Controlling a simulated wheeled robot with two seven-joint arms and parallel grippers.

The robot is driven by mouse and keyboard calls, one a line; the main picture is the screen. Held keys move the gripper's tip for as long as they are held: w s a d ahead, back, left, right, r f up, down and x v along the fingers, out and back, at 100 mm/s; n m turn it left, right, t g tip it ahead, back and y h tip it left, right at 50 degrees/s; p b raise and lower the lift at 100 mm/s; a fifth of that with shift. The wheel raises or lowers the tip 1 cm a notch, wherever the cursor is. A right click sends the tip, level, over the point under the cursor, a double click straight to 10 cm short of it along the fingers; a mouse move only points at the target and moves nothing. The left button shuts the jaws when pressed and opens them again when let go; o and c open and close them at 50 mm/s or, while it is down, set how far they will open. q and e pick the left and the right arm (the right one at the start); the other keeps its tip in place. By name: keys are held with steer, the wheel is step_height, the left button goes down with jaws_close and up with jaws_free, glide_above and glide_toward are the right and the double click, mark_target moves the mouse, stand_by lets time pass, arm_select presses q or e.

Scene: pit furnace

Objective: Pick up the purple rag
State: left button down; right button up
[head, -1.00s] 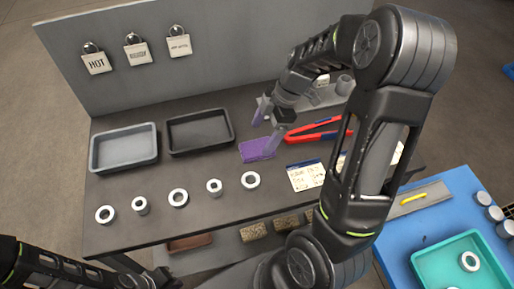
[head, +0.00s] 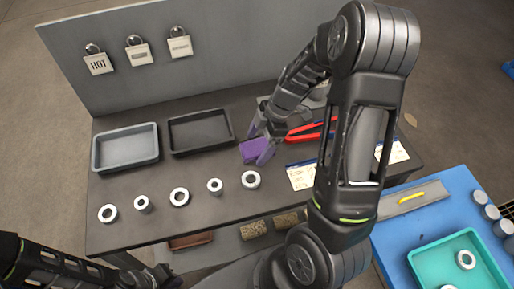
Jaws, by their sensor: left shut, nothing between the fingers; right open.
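The purple rag (head: 252,150) lies on the dark bench, right of the black tray, in the head view. My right gripper (head: 260,137) is open, with its purple-tinted fingers down at the rag, one near its right end and one behind it. Whether the fingers touch the rag is hard to tell. My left gripper (head: 158,277) is shut and empty low in the view, in front of the bench and far from the rag.
A grey tray (head: 125,163) and a black tray (head: 231,137) stand left of the rag. Several metal rings, including one ring (head: 251,180), line the bench front. Red tongs (head: 305,138) lie close on the right, beside a paper card (head: 301,177).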

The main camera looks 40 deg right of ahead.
mark_target(258, 147)
steer(key=shift+f, duration=0.1)
stand_by(0.3)
steer(key=shift+c, duration=0.3)
steer(key=c, duration=1.4)
steer(key=shift+r, duration=0.25)
step_height(258, 147, up, 10)
steer(key=b, duration=0.1)
steer(key=shift+f, duration=0.15)
